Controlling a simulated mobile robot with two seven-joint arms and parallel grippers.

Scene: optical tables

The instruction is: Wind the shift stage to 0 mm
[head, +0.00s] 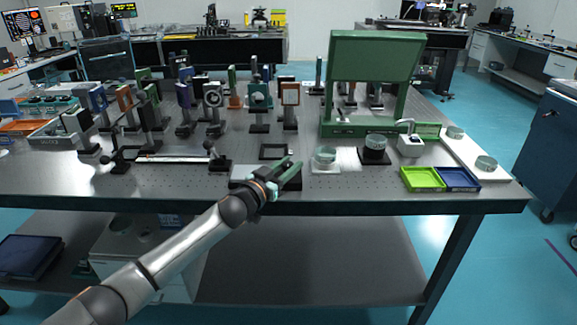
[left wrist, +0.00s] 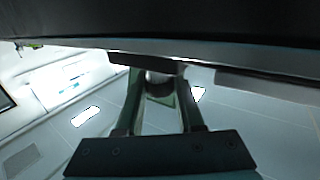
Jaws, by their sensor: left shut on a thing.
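The shift stage appears to be the low unit with a silver plate (head: 243,172) near the front edge of the optical table (head: 380,200). Part of it is hidden behind my left gripper (head: 277,178), which reaches in from the front left. In the left wrist view my left gripper (left wrist: 160,92) has its two fingers closed around a small round knob (left wrist: 159,77) under a dark overhanging body (left wrist: 180,28). No scale or reading on the stage can be made out. My right gripper is not in view.
A black square frame (head: 273,151) lies behind the stage. A glass dish (head: 325,155) sits to its right on a white pad. Several optic mounts stand behind. A green frame (head: 375,60), a lime tray (head: 422,180) and a blue tray (head: 458,179) are further right.

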